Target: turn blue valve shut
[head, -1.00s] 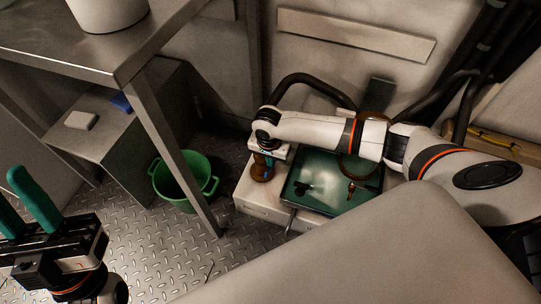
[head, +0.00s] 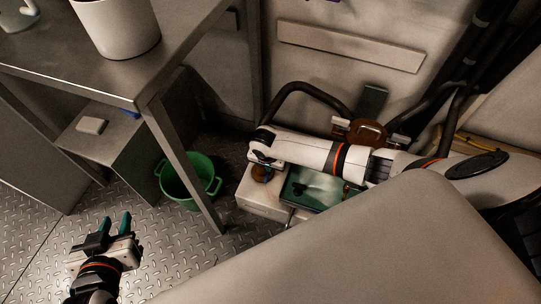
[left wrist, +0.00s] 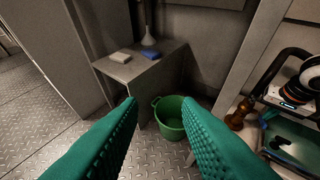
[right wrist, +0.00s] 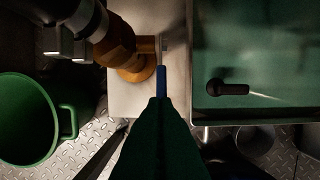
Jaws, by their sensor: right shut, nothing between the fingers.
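The blue valve handle (right wrist: 161,80) shows edge-on as a thin blue bar in the right wrist view, beside a brown-orange fitting (right wrist: 142,70) on a pale block. My right gripper (right wrist: 160,103) is shut, its dark green fingers lined up with the handle's near end; I cannot tell whether they touch.
A green tray (right wrist: 250,113) with a dark knob lies right of the valve. A metal table (head: 95,70) carries a white pot (head: 117,28). A black hose (head: 305,88) arches behind.

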